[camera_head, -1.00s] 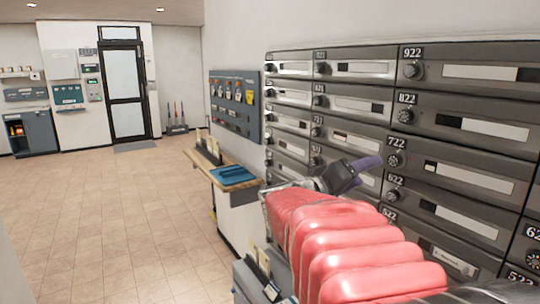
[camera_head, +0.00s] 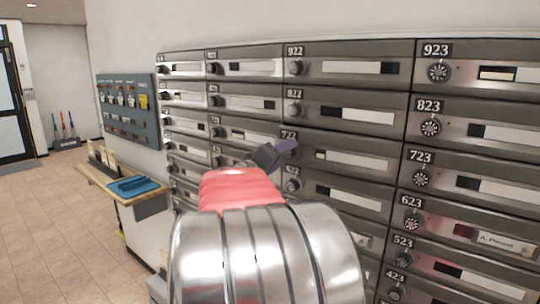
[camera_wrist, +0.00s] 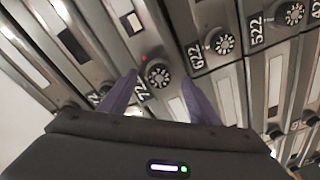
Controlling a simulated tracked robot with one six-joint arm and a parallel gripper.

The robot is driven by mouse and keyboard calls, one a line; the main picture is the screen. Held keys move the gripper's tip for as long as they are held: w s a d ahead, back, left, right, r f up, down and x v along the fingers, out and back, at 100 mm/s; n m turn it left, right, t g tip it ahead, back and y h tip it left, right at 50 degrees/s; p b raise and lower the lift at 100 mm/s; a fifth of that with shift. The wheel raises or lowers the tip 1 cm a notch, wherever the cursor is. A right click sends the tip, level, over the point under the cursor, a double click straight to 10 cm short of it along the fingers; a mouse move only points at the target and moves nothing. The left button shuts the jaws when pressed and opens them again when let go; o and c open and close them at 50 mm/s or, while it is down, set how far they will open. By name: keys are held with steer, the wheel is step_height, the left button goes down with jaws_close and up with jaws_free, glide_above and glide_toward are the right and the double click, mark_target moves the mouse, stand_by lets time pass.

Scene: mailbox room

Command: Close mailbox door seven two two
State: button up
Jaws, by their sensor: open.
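Mailbox door 722 (camera_head: 355,163) is a grey metal door with a light label strip, in the middle of the mailbox wall in the head view. It looks about level with its neighbours; I cannot tell whether a small gap remains. My gripper (camera_head: 275,154) is at its left edge and hides its knob there. In the wrist view my gripper (camera_wrist: 158,78) is open, its two purple fingers apart on either side of the round dial knob (camera_wrist: 157,74). The number plate beside the knob is partly covered by the left finger. I cannot tell whether the fingers touch the door.
Doors 822 (camera_head: 355,118) above and 723 (camera_head: 480,185) to the right look shut. A wooden ledge (camera_head: 95,175) with a blue tray (camera_head: 133,186) juts out at the left. A key panel (camera_head: 128,105) hangs behind it. Tiled floor is free at far left.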

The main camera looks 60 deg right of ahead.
steer(key=shift+d, duration=0.9)
jaws_close()
